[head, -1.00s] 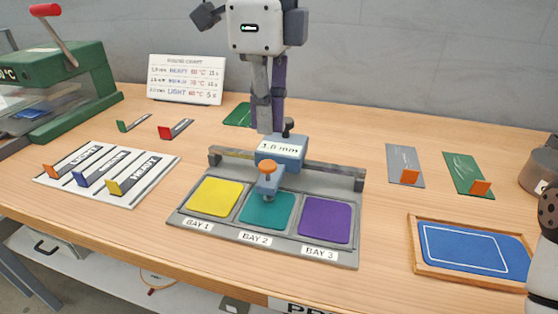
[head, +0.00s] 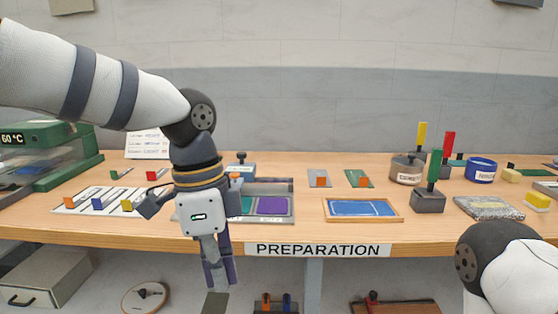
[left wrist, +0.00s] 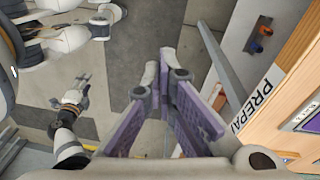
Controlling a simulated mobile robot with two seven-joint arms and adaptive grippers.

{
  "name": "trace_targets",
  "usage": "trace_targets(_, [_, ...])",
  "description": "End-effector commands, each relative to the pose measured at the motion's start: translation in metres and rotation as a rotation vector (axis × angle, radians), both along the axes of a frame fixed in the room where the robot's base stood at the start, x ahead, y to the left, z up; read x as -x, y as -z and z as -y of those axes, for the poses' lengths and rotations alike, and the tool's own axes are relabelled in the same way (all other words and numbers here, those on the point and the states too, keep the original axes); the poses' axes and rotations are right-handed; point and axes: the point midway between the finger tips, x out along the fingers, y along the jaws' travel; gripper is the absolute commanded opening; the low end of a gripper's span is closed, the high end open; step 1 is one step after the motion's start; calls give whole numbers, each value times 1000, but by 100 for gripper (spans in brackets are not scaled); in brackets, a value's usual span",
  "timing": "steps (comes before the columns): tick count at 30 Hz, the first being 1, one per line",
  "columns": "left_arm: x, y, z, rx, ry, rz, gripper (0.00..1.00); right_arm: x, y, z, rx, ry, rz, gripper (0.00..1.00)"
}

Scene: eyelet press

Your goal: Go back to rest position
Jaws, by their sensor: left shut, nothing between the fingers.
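My left gripper (head: 217,275) hangs fingers down in front of the bench's front edge in the head view. It is shut and empty. Its purple finger pads also show in the left wrist view (left wrist: 166,75), over the grey floor. My left arm comes in from the upper left and bends down at the elbow. My right arm shows only in part at the lower right of the head view. What looks like my right gripper (left wrist: 82,84) is small at the left of the left wrist view; whether it is open is unclear.
The wooden bench (head: 300,172) carries the press tray (head: 283,187) with a purple pad (head: 272,206), partly behind my left arm. A blue framed board (head: 362,209), stamps and tins stand to the right. A drawer box (head: 45,278) and tools lie on the shelf below.

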Motion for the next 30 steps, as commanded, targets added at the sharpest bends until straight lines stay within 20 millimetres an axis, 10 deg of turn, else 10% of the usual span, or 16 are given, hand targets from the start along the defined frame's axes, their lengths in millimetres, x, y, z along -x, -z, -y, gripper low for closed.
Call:
trace_targets(8, [93, 215, 7, 89, -548, -250, 0, 0, 1, 0, 0, 0, 0, 43])
trace_targets(13, [204, 314, -48, -28, -1080, -292, 0, 0, 1, 0, 0, 0, 0, 43])
trace_targets(19, [285, 335, -124, -199, -1422, -163, 0, -1, 1, 0, 0, 0, 1, 43])
trace_targets(30, [294, 334, -138, -224, -1475, -118, 0, -1, 1, 0, 0, 0, 0, 43])
